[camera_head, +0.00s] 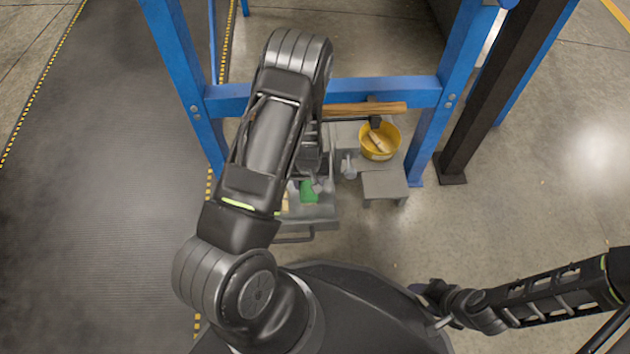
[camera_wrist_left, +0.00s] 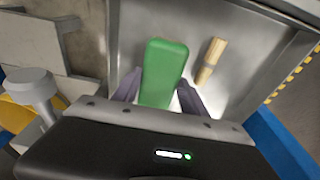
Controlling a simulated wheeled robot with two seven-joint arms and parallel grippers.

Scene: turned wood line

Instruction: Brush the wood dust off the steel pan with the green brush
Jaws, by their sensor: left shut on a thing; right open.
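The green brush (camera_head: 309,192) is over the steel pan (camera_head: 323,212), below my left arm. My left gripper (camera_head: 313,182) is shut on the brush. In the left wrist view, the green brush block (camera_wrist_left: 165,68) sits between the two fingers of the left gripper (camera_wrist_left: 158,92), with the grey pan floor (camera_wrist_left: 135,22) behind it. I cannot tell whether the bristles touch the pan. No wood dust can be made out. My right gripper (camera_head: 438,302) is open and empty at the lower right, away from the pan. My left arm hides part of the pan.
A turned wood piece (camera_wrist_left: 210,60) lies in the pan beside the brush. A yellow bowl (camera_head: 366,151) holding a wooden piece stands to the right, near a small grey stand (camera_head: 385,184). Blue frame posts (camera_head: 428,145) and a wooden bar (camera_head: 350,110) bound the area.

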